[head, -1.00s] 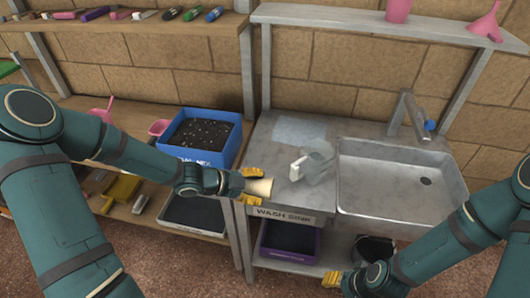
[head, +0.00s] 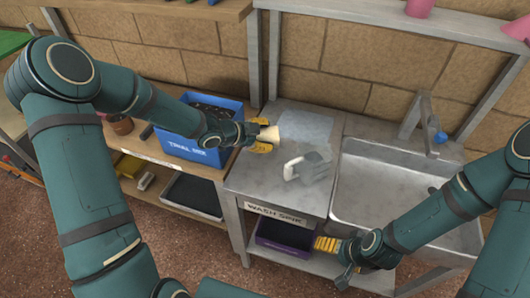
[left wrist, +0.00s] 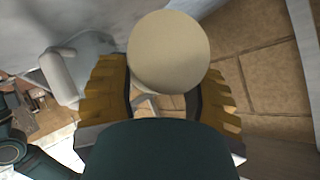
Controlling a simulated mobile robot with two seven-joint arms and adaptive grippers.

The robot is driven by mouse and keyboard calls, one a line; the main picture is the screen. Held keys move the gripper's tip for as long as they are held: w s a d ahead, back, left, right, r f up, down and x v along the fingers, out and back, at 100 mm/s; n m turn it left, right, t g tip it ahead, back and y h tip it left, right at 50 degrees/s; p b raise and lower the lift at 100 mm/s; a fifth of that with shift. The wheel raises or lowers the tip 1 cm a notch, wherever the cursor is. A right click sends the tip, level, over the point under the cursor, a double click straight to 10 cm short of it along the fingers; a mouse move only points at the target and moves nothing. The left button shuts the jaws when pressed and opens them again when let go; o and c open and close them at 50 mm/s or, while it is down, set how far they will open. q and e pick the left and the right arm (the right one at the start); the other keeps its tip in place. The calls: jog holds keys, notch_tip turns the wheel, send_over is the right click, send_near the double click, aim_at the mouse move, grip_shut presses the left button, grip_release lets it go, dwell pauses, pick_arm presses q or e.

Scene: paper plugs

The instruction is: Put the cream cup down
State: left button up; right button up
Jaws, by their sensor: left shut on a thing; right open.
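The cream cup (head: 269,134) is held in my left gripper (head: 264,141), over the left part of the wash sink's metal top (head: 252,182). The left wrist view shows the cup's round cream face (left wrist: 169,52) between the two yellow fingers (left wrist: 168,95). I cannot tell whether the cup touches the metal top. My right gripper (head: 335,258) is open and empty, low in front of the sink unit.
The sink basin (head: 385,185) lies further right. A pale flat patch (head: 306,126) is behind. A blue soil box (head: 190,150) is on the left bench.

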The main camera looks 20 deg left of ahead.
pick_arm(q)
jog(key=shift+f+b, duration=0.7)
jog(key=shift+f, duration=2.35)
jog(key=shift+f, duration=0.15)
jog(key=o, duration=1.2)
